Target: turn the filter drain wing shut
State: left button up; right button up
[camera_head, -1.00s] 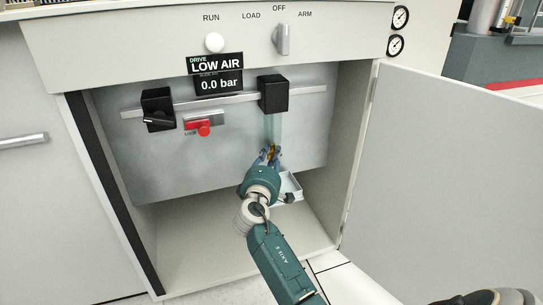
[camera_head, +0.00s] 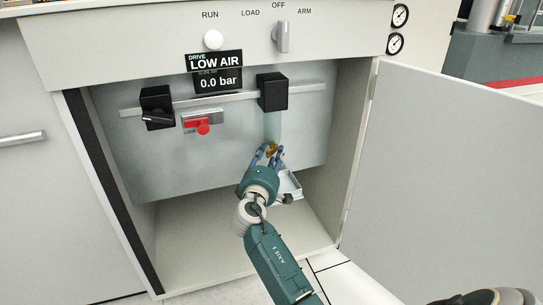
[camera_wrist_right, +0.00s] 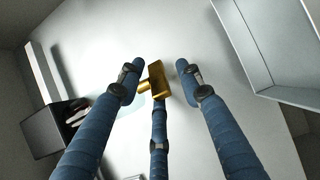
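The drain wing, a small brass T-shaped piece (camera_head: 271,149), is at the bottom of the pale clear filter bowl (camera_head: 272,126), which hangs below a black filter head (camera_head: 272,92). In the right wrist view the brass wing (camera_wrist_right: 187,84) lies between the fingertips, its crossbar tilted. My right gripper (camera_head: 268,151) reaches up to it from below. Its blue fingers (camera_wrist_right: 160,70) are spread, with visible gaps to the wing on both sides; whether the middle finger touches it I cannot tell. My left gripper is not in view.
A white tray (camera_head: 291,186) is just below and right of the wing. The open door (camera_head: 445,170) stands on the right. The cabinet floor (camera_head: 200,245) is clear at left.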

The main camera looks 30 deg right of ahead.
jog(key=v, duration=1.1)
jog(key=shift+s+a, duration=0.25)
jog(key=shift+a, duration=0.05)
jog(key=shift+f, duration=0.1)
